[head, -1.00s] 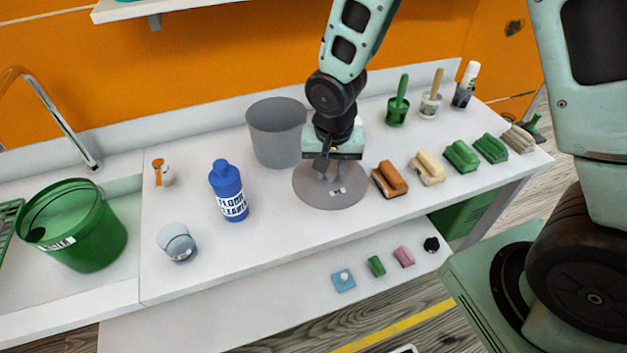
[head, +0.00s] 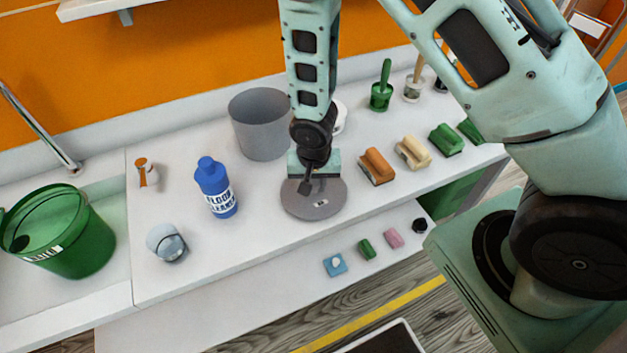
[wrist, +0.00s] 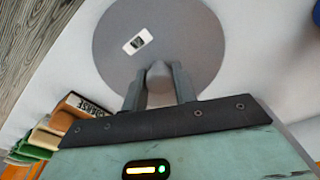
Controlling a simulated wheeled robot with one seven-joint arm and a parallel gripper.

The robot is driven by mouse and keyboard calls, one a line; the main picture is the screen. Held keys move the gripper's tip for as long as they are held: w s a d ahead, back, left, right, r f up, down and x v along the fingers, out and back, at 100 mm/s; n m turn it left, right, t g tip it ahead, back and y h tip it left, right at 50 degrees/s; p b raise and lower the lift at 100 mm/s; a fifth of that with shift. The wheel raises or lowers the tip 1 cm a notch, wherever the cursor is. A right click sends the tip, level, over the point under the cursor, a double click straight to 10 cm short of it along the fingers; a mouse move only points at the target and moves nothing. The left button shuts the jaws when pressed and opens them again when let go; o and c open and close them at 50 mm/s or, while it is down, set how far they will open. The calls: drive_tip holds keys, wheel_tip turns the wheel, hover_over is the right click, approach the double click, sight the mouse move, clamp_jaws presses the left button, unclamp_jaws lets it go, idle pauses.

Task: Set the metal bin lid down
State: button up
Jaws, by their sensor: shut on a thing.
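The metal bin lid (head: 327,203) is a flat grey disc with a small label. It is level, just over or on the white counter; I cannot tell if it touches. My gripper (head: 307,187) is above it and shut on its central knob. The wrist view shows the lid (wrist: 190,35) with my gripper's fingers (wrist: 159,80) on either side of the knob. The grey metal bin (head: 262,130) stands open behind and left of the lid. Part of the lid is hidden by my gripper.
The white counter (head: 260,225) is clear left of the lid. A blue floor cleaner bottle (head: 216,190) stands there. A brown brush (head: 376,166) lies close to the lid's right, then a cream brush (head: 413,152). A lower shelf holds small items. A green bucket (head: 85,245) is at far left.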

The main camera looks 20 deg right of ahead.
sight(314, 189)
drive_tip(key=shift+f, duration=0.15)
drive_tip(key=o, duration=1)
drive_tip(key=shift+o, duration=0.2)
wheel_tip(314, 189, up, 12)
drive_tip(key=s+b, duration=0.1)
drive_tip(key=s+a+r+n, duration=0.3)
drive_tip(key=s+r+n, duration=0.3)
drive_tip(key=s, duration=0.3)
drive_tip(key=s+a+r+n+g+y, duration=0.1)
drive_tip(key=s+a+r+n, duration=0.2)
drive_tip(key=s+r+n, duration=0.3)
drive_tip(key=s, duration=0.4)
drive_tip(key=shift+a+r, duration=0.15)
drive_tip(key=shift+r, duration=0.25)
